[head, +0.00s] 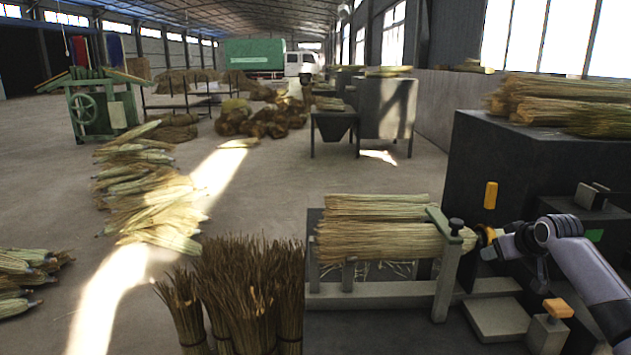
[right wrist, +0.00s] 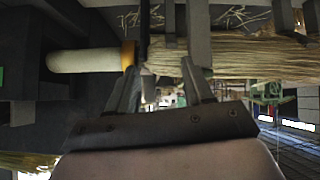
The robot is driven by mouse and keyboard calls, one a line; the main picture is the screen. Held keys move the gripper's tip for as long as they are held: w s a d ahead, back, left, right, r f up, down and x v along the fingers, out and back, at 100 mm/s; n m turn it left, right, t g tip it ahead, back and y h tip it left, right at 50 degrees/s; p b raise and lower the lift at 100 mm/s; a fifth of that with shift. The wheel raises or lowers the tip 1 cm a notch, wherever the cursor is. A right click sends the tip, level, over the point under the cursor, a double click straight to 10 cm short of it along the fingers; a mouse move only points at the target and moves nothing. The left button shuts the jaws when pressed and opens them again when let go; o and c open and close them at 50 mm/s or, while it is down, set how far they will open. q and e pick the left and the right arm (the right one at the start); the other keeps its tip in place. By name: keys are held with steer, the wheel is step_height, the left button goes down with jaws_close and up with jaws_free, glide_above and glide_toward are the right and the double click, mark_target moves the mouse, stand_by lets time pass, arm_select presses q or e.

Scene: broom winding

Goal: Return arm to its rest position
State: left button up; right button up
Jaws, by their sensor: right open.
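My right gripper (head: 490,242) is at the right end of the winding machine (head: 385,292), close to the orange collar (head: 481,237) beside the straw bundle (head: 385,243). In the right wrist view its two fingers (right wrist: 160,75) are spread apart with nothing clearly clamped between them. There a pale round bar (right wrist: 85,60) with the orange collar (right wrist: 128,54) lies beyond the left finger, and the straw (right wrist: 235,50) lies beyond the right. Whether a finger touches the collar or straw, I cannot tell. My left gripper is not in view.
A dark machine cabinet (head: 475,165) with straw piled on top (head: 560,100) stands behind my right arm. Brown brush bundles (head: 245,290) stand at the front centre. Straw sheaves (head: 150,195) lie on the floor at left. The floor (head: 300,180) behind the brush bundles is mostly open.

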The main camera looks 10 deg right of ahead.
steer(key=s+a+f+n+y, duration=0.15)
steer(key=s+a+f, duration=0.35)
steer(key=a+f, duration=0.55)
steer(key=s+a+f+n+y, duration=0.15)
steer(key=s+a+f, duration=0.35)
steer(key=a+f, duration=0.55)
steer(key=s+a+f, duration=0.2)
steer(key=s+a, duration=0.6)
steer(key=s, duration=0.2)
steer(key=s+a+f+t+y, duration=0.1)
steer(key=s+a+f, duration=0.1)
steer(key=s+a, duration=0.6)
steer(key=s, duration=0.3)
steer(key=shift+a, duration=0.15)
steer(key=shift+f, duration=0.1)
steer(key=shift+c, duration=0.8)
